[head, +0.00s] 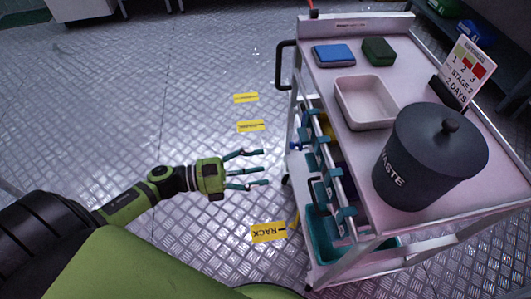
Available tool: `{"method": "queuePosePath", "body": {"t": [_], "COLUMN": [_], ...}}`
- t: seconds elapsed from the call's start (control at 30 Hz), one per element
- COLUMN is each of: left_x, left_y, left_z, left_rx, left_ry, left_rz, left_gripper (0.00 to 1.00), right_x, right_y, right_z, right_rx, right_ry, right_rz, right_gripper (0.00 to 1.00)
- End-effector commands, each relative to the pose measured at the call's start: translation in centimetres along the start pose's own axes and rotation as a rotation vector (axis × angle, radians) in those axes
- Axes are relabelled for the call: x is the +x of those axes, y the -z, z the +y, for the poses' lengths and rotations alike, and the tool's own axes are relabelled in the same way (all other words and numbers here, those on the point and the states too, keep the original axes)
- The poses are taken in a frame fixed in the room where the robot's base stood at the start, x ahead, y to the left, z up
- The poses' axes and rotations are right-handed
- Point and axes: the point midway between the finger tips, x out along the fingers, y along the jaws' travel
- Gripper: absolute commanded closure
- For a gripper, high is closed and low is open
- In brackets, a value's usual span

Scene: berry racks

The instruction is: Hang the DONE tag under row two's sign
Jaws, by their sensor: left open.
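My left gripper (258,170) is open and empty in the head view, left of a trolley and above the metal floor. Its fingers are spread and point right toward the trolley's side rail. No DONE tag and no row two sign can be made out in this view. My right gripper is not in view.
The trolley (402,69) carries a blue pad (333,54), a green block (379,51), a white tray (365,102), a black WASTE bin (430,155) and a STAGE 2 sign (462,72). Teal clips (318,161) line its side. Yellow labels (251,126) mark the open floor.

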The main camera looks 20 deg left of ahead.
Motion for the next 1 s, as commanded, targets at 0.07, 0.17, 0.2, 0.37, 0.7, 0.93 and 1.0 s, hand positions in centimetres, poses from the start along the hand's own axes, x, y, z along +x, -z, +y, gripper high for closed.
{"method": "queuePosePath", "body": {"t": [0.07,0.17,0.2,0.37,0.7,0.93,1.0], "left_x": [0.2,0.7,0.9,2.7,6.8,9.5,10.2], "left_y": [-0.1,-0.4,-0.4,-0.5,-0.5,-0.3,-0.2], "left_z": [-0.5,-0.5,-0.5,-0.5,-0.5,-0.5,-0.5], "left_rx": [0.036,0.044,0.042,0.041,0.038,0.038,0.037], "left_ry": [0.021,0.024,0.023,0.022,0.019,0.02,0.018], "left_rz": [-0.002,-0.004,-0.004,-0.004,-0.005,-0.005,-0.004], "left_gripper": [0.35,0.35,0.35,0.35,0.35,0.35,0.35], "right_x": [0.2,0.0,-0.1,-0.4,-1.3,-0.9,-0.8], "right_y": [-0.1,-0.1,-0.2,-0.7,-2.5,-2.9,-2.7], "right_z": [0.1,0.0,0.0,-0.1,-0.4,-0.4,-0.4], "right_rx": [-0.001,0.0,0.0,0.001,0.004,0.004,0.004], "right_ry": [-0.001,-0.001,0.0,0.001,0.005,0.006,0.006], "right_rz": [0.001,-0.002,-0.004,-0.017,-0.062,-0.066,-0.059], "right_gripper": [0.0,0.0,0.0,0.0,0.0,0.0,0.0]}}
